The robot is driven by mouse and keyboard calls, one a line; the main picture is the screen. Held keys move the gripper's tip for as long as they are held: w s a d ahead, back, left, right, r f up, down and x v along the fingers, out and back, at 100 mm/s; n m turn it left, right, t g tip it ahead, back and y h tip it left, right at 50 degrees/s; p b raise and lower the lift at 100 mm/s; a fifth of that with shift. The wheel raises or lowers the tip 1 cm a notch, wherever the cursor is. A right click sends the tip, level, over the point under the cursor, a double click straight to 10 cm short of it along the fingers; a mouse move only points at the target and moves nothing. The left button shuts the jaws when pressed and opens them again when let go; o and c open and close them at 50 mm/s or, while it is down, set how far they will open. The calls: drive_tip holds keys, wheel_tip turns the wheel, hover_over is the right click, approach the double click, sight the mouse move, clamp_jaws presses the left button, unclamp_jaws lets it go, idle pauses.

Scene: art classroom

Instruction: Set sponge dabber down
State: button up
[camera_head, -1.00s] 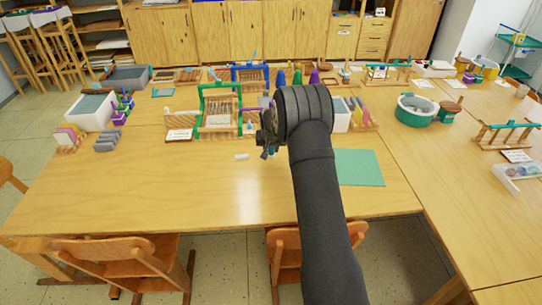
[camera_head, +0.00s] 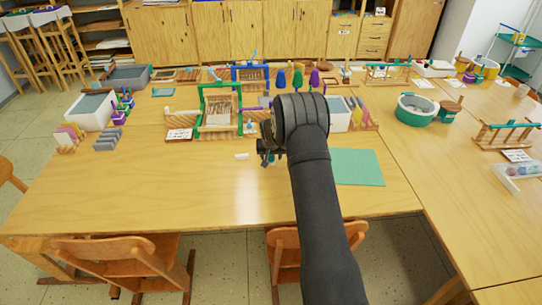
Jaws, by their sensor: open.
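My gripper (camera_head: 266,150) is low over the middle of the wooden table, left of the green mat, its jaws small and partly hidden by my dark wrist. A small teal-blue thing (camera_head: 269,161) shows just under the jaws; it may be the sponge dabber, but I cannot tell whether it touches the jaws or the table.
The green mat (camera_head: 358,167) lies flat to the right of my arm. A small white block (camera_head: 242,156) lies left of my gripper. A green-framed loom (camera_head: 220,110) stands behind it. A green-white tub (camera_head: 414,112) stands at right. The table's front left is clear.

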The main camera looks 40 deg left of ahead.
drive_tip(key=v, duration=1.2)
drive_tip(key=shift+w+a, duration=0.1)
drive_tip(key=shift+w, duration=0.05)
drive_tip(key=x, duration=1.2)
drive_tip(key=shift+r, duration=0.1)
drive_tip(key=shift+r, duration=0.1)
